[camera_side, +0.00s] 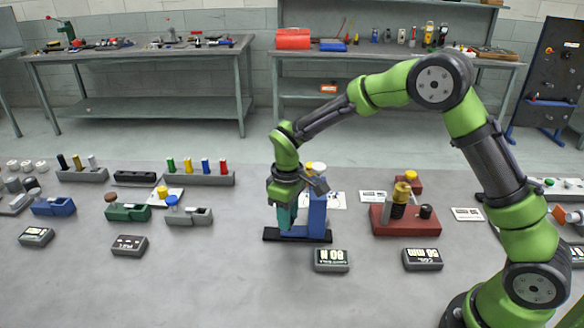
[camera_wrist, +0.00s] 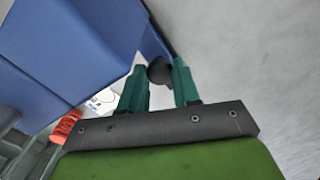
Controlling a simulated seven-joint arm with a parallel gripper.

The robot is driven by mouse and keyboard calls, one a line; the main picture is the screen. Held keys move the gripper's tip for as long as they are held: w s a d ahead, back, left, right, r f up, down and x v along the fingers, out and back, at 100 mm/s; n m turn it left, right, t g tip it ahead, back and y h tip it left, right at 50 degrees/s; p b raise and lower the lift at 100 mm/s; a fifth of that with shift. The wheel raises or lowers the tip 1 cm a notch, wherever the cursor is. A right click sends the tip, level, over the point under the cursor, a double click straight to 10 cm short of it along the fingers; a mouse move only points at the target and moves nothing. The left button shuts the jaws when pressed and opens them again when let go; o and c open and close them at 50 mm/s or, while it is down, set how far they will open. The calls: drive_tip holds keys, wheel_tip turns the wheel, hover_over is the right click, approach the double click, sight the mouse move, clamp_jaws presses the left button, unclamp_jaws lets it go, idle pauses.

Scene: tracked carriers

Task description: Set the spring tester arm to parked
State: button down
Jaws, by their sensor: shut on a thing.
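The spring tester is probably the blue upright stand (camera_side: 318,212) on a black base plate (camera_side: 270,235), in the middle of the bench in the side view. My gripper (camera_side: 285,222) points down at the left side of the stand. In the wrist view its teal fingers (camera_wrist: 160,82) stand on either side of a dark round knob (camera_wrist: 159,70), shut on it. The knob sits at the end of a narrow blue bar (camera_wrist: 152,42), which looks like the tester's arm. Large blue faces (camera_wrist: 65,50) of the tester fill the left of that view. The side view hides the knob behind my gripper.
A readout box marked 80 N (camera_side: 331,260) lies in front of the tester. To the right stand a red-based device (camera_side: 390,222) and a 56 MM readout (camera_side: 423,259). Several small fixtures, including a green one (camera_side: 128,212), stand to the left.

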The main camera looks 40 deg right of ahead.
drive_tip(key=w+a, duration=0.7)
drive_tip(key=shift+w+r, duration=0.1)
drive_tip(key=c, duration=0.8)
unclamp_jaws()
wheel_tip(320, 180, up, 17)
